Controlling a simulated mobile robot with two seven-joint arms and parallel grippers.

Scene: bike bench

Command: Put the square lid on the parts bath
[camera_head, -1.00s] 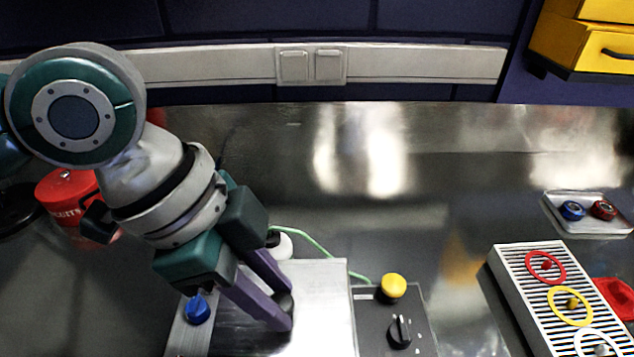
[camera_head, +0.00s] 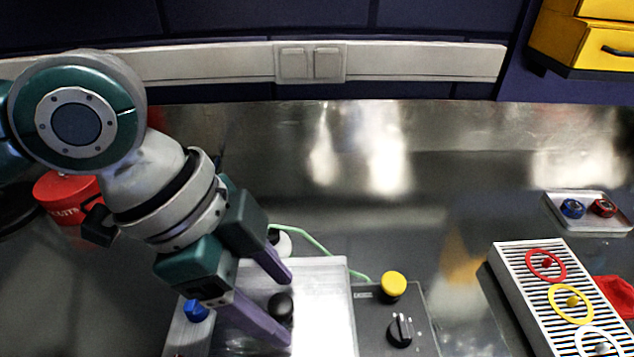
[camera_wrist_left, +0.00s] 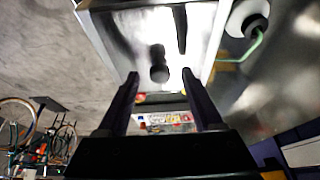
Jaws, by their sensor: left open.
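The square metal lid (camera_head: 325,300) lies flat at the bottom of the head view, over the parts bath; the bath's interior is hidden. Its black knob (camera_head: 281,307) stands upright on top and also shows in the left wrist view (camera_wrist_left: 158,63). The bath's left side (camera_head: 187,335) shows as a metal strip with a blue knob. My left gripper (camera_head: 285,309) is open, with one finger on each side of the lid's knob and a gap to both. My right gripper is not in view.
A control panel (camera_head: 420,325) with a yellow button and black dial adjoins the lid on the right. Behind are a white bottle (camera_head: 283,244) and green cord. A slatted rack (camera_head: 520,275) with coloured rings and a small tray (camera_head: 560,222) stand right. The back middle is clear.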

